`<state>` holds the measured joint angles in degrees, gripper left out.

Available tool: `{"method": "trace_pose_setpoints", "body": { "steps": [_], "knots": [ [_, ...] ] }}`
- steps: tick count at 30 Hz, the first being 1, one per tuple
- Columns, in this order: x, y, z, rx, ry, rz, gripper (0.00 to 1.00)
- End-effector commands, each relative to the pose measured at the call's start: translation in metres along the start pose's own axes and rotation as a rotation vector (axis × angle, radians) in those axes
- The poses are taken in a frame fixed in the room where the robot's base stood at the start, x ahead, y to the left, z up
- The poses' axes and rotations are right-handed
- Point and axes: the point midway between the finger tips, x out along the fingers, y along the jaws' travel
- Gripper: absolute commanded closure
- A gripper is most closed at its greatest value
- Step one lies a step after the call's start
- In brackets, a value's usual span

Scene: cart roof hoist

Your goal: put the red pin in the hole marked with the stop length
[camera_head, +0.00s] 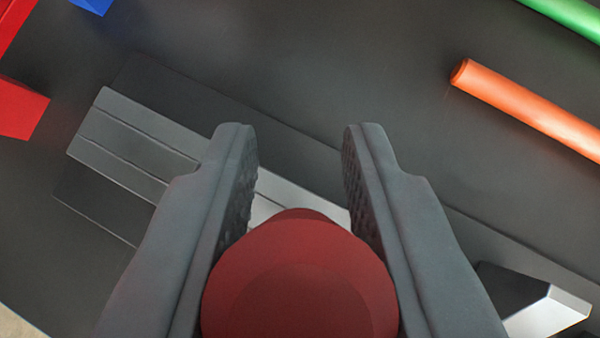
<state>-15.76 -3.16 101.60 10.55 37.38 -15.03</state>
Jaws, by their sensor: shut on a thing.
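My gripper (301,165) is shut on the red pin (300,280), whose wide round head fills the space between the two grey fingers near the bottom of the view. The pin's lower part is hidden by its head. Below and behind it lies a light grey grooved bar (135,145) on a dark base, running diagonally from upper left to lower right. No hole and no stop-length marking can be made out in this view; part of the bar is hidden behind my fingers and the pin.
An orange rod (530,110) lies at the right and a green rod (570,15) at the top right corner. Red blocks (18,108) and a blue block (92,4) are at the upper left. A pale angular block (548,312) is at lower right. The dark surface between is clear.

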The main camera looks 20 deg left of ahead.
Motion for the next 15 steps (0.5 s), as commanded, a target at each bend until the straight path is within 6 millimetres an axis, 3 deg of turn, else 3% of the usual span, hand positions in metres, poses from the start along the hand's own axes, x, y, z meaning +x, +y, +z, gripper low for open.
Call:
{"method": "trace_pose_setpoints", "body": {
  "steps": [15],
  "knots": [
    [0.0073, -0.0001, 0.0073, 0.000, 0.000, 0.000, 0.98]
  ]
}}
